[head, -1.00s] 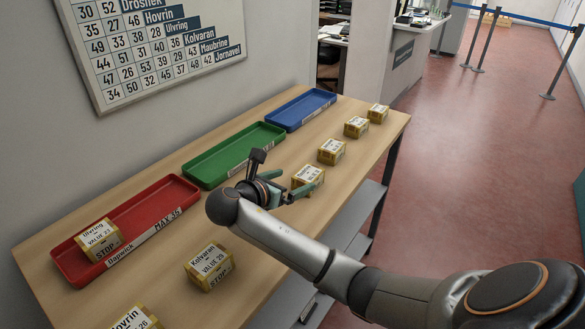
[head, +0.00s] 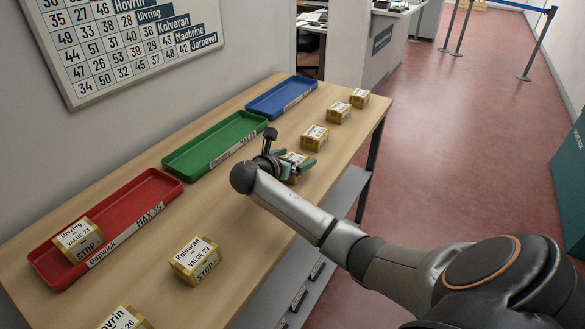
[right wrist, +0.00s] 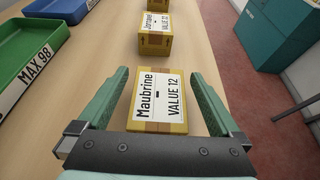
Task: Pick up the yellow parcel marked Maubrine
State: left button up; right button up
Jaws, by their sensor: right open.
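The yellow parcel marked Maubrine (right wrist: 158,100) lies on the table between the two fingers of my open right gripper (right wrist: 160,103) in the right wrist view. Its label also reads VALUE 12. A gap shows on each side between the parcel and the fingers. In the head view the parcel (head: 294,158) is partly hidden by my right gripper (head: 291,168), which is over it. My left gripper does not show.
A row of other yellow parcels stands beyond it, the nearest (head: 315,138) marked Jornavel in the wrist view. The Kolvaran parcel (head: 195,261) is nearer. Red (head: 152,183), green (head: 245,124) and blue (head: 270,101) trays line the wall side. The red tray holds the Ulvring parcel (head: 77,240).

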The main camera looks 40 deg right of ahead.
jog(key=shift+w+d+f, duration=0.15)
jog(key=shift+d, duration=0.35)
jog(key=c, duration=1.5)
